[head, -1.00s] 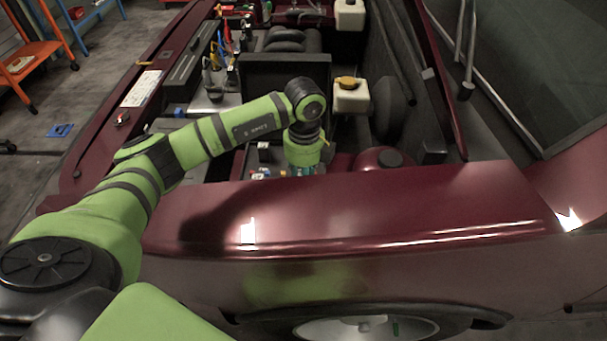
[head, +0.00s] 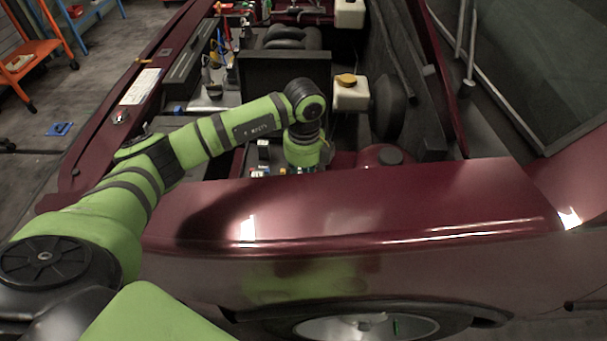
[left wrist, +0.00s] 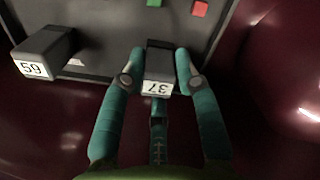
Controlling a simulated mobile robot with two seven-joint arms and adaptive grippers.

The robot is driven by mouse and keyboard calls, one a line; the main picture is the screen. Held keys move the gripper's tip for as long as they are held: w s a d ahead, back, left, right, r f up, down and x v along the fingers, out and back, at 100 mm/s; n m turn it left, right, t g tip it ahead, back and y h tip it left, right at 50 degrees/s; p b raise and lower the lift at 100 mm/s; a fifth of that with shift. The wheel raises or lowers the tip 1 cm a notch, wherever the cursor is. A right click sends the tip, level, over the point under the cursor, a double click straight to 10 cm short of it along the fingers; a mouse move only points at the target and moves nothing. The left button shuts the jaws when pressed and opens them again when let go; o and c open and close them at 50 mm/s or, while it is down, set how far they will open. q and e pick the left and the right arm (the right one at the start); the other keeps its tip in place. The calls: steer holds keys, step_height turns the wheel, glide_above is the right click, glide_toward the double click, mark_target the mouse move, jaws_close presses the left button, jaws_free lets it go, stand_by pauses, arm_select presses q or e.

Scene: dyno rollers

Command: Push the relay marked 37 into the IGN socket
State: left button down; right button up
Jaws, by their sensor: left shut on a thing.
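The relay marked 37 (left wrist: 157,87) is a dark block with a white number label, seen upside down in the left wrist view. My left gripper (left wrist: 159,75) is shut on it, with one teal finger on each side. The relay is over or at a dark grey panel (left wrist: 110,60); I cannot tell whether it touches it. In the head view my left gripper is mostly hidden behind the fender, below my left wrist (head: 304,152). I cannot read an IGN mark anywhere. My right gripper is not in view.
Another relay (left wrist: 45,55), marked 59, stands left on the panel. A green piece (left wrist: 154,2) and a red piece (left wrist: 199,8) show near the panel's top edge. In the head view the maroon fender (head: 400,200) lies in front, and a white reservoir (head: 351,97) stands behind.

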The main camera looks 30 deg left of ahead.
arm_select(q)
steer(key=shift+f, duration=0.2)
steer(key=c, duration=0.8)
jaws_free()
steer(key=shift+c, duration=0.2)
steer(key=shift+r, duration=0.1)
